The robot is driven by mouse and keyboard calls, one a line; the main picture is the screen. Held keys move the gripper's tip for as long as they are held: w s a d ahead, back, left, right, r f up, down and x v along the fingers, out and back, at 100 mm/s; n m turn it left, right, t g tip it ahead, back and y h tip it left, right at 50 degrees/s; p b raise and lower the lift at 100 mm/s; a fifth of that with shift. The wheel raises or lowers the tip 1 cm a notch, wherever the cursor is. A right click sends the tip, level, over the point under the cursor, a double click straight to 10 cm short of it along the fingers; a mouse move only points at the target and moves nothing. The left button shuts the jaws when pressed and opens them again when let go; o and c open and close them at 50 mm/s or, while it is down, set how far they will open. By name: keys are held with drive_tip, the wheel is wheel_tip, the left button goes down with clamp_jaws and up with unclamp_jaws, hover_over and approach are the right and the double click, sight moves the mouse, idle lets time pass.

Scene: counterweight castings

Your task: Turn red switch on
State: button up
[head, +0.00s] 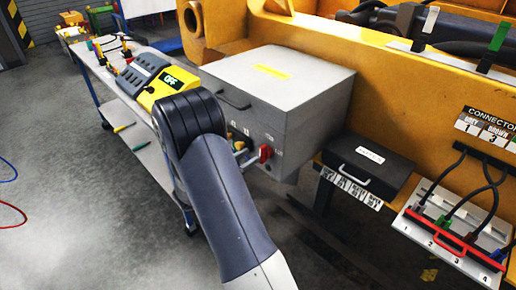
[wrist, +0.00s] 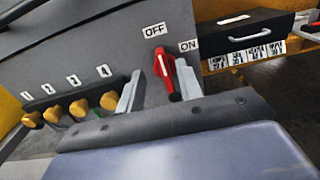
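The red switch (wrist: 163,68) is on the front face of a grey box (head: 300,100). In the wrist view its handle points up toward the OFF label (wrist: 154,30), with the ON label (wrist: 187,46) to its right. The red switch also shows in the head view (head: 265,153), just right of my arm. My gripper (wrist: 158,72) is open, with one light finger on each side of the switch. The right finger is close to the handle; I cannot tell whether it touches. A wider gap is on the left. In the head view my arm hides most of the gripper.
Several yellow knobs (wrist: 78,108) sit left of the switch, under number labels. A black case (head: 365,165) with a handle is to the right of the box. A connector panel (head: 450,225) with cables is farther right. A cart (head: 125,80) with a yellow device (head: 172,84) stands left.

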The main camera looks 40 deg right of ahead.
sight(260, 150)
drive_tip(key=shift+w+d+p, duration=0.15)
drive_tip(key=shift+d+p, duration=0.35)
drive_tip(key=shift+d, duration=2.15)
drive_tip(key=shift+c, duration=0.5)
clamp_jaws()
